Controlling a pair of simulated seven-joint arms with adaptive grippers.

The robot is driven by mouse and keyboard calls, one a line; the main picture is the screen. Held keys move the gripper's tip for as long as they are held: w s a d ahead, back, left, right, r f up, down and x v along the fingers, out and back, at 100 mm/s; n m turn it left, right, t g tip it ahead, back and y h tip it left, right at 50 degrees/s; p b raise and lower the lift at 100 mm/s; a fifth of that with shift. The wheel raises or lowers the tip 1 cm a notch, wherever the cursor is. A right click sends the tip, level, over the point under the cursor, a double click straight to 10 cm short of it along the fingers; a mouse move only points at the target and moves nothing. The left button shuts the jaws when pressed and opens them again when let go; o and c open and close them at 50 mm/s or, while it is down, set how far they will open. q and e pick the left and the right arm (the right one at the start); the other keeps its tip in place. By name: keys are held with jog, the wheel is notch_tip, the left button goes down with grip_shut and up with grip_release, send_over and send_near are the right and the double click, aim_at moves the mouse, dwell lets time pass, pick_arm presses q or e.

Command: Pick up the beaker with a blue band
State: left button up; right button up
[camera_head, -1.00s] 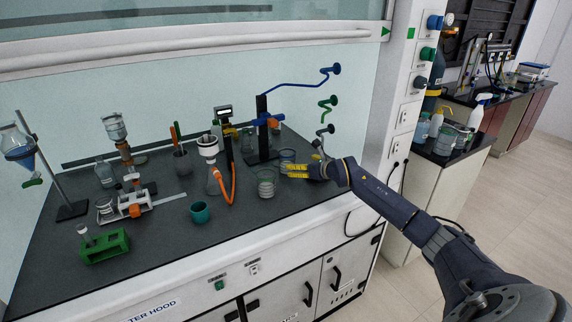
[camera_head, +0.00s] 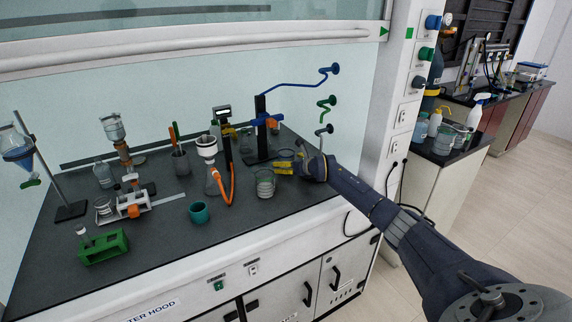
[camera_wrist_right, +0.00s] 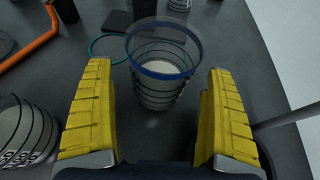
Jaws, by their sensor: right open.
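The clear glass beaker with a blue band (camera_wrist_right: 162,70) stands upright in the right wrist view, just ahead of and between my right gripper's yellow fingertips. In the head view this beaker (camera_head: 287,154) is small and partly hidden behind the fingers. My right gripper (camera_head: 284,164) reaches in low over the bench from the right. It is open, with a finger on each side of the beaker's line and a visible gap on both sides in the wrist view (camera_wrist_right: 159,75). My left gripper is not in view.
A second glass beaker (camera_head: 265,183) with dark markings stands close to the left; it shows in the wrist view (camera_wrist_right: 22,135). A flask (camera_head: 213,181) with an orange hose, a teal cup (camera_head: 200,212) and a dark stand (camera_head: 262,135) are nearby. The bench front is clear.

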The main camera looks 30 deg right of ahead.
jog(key=shift+x, duration=1.3)
jog(key=c, duration=1.2)
jog(key=shift+r, duration=0.1)
jog(key=shift+c, duration=1.1)
jog(key=shift+r, duration=0.1)
